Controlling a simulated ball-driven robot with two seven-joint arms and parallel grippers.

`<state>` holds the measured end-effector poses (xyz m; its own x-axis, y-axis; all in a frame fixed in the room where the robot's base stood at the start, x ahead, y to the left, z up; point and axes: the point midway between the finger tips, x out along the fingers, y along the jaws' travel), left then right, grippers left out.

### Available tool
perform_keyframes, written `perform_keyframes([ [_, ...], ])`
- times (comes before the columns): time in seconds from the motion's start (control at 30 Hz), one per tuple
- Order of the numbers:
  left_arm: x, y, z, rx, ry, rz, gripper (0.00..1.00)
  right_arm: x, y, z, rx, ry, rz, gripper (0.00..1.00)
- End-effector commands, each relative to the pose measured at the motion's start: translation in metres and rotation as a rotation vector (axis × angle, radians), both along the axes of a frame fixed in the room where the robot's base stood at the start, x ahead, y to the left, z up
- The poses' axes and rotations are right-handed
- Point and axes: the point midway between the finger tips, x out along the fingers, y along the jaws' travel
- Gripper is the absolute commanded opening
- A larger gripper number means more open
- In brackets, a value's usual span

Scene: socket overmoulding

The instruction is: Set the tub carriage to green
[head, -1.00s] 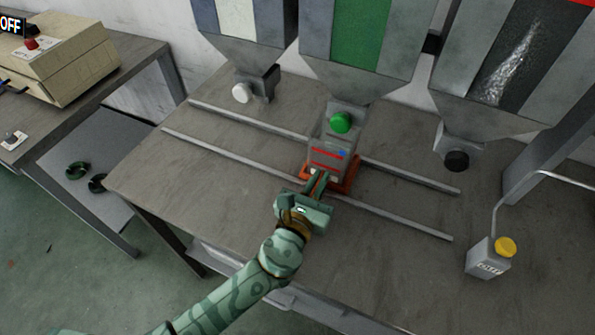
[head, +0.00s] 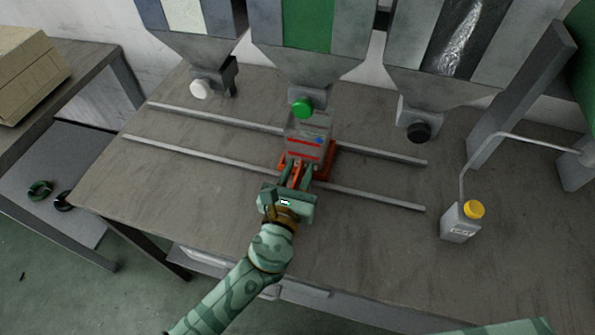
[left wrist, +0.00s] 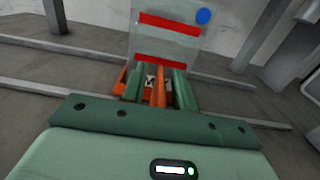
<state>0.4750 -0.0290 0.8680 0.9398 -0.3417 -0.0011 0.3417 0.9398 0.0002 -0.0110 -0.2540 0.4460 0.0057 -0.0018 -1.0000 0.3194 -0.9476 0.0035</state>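The tub carriage (head: 326,160) is orange-red and sits on two rails, under the middle hopper with the green stripe and green knob (head: 302,107). It carries a grey, see-through tub (head: 308,140) with red bands and a blue dot; the tub also shows in the left wrist view (left wrist: 165,45). My left gripper (head: 296,174) is at the carriage's near side. In the left wrist view its two green fingers stand apart on either side of an upright orange handle (left wrist: 158,88), with gaps visible between. My right gripper is out of view.
The white-knob hopper (head: 200,88) is left and the black-knob hopper (head: 418,131) right. The rails (head: 200,158) are clear on both sides of the carriage. A side bench is at left.

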Motion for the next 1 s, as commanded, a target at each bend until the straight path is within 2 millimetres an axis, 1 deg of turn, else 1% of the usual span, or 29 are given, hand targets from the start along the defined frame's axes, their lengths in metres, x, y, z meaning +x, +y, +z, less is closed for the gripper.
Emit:
perform_keyframes([
  [0.13,-0.007,0.003,0.000,0.000,0.000,0.001,0.29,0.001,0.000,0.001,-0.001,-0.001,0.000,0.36],
  [0.23,-0.023,0.009,0.001,-0.001,0.001,0.000,0.29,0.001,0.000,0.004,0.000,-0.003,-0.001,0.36],
  [0.37,-0.055,0.020,0.000,0.001,0.004,-0.001,0.29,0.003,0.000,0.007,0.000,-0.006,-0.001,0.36],
  [0.5,-0.092,0.034,-0.001,0.002,0.003,-0.002,0.29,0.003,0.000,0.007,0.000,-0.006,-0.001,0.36],
  [0.6,-0.115,0.042,-0.001,0.002,0.002,-0.001,0.29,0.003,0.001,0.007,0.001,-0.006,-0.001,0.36],
  [0.7,-0.133,0.048,-0.001,0.001,0.003,-0.002,0.29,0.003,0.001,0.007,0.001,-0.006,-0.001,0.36],
  [0.83,-0.148,0.054,-0.001,0.001,0.002,-0.001,0.29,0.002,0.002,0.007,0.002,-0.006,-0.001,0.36],
  [1.0,-0.154,0.056,0.000,0.000,0.000,0.000,0.29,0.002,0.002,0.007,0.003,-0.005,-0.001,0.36],
])
